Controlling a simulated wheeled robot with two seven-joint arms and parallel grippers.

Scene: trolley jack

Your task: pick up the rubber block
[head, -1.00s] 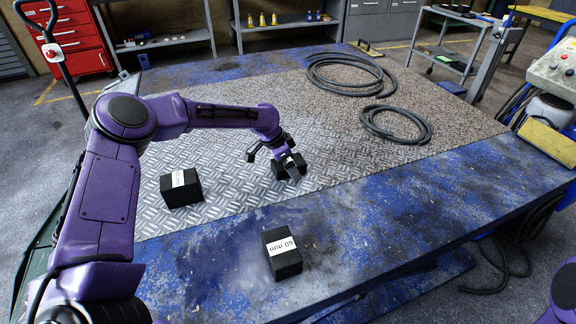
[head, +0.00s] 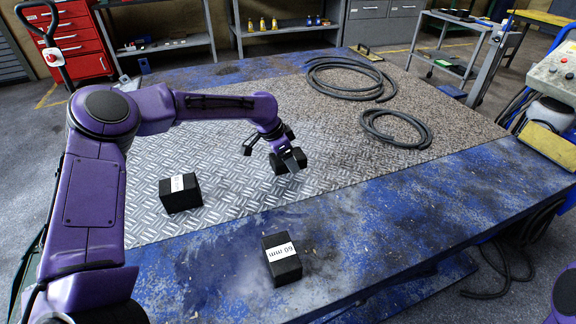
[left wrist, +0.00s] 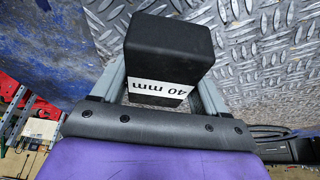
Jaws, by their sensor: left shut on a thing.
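Three black rubber blocks with white labels are in view. My left gripper (head: 287,155) is shut on one of them, the 40 mm block (head: 289,163), above the tread-plate part of the bench. In the left wrist view this 40 mm block (left wrist: 168,50) sits between the two grey fingers, its label facing the wrist. A gap beneath it is hard to judge. Another block (head: 180,194) rests on the tread plate to the left, its label partly unreadable. The 60 mm block (head: 283,262) rests on the blue front strip. My right gripper is out of view.
Two coils of black hose, a larger one (head: 345,91) and a smaller one (head: 424,138), lie on the mat at the back right. A control box (head: 553,70) stands beyond the right edge. The blue front strip (head: 400,220) is clear right of the 60 mm block.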

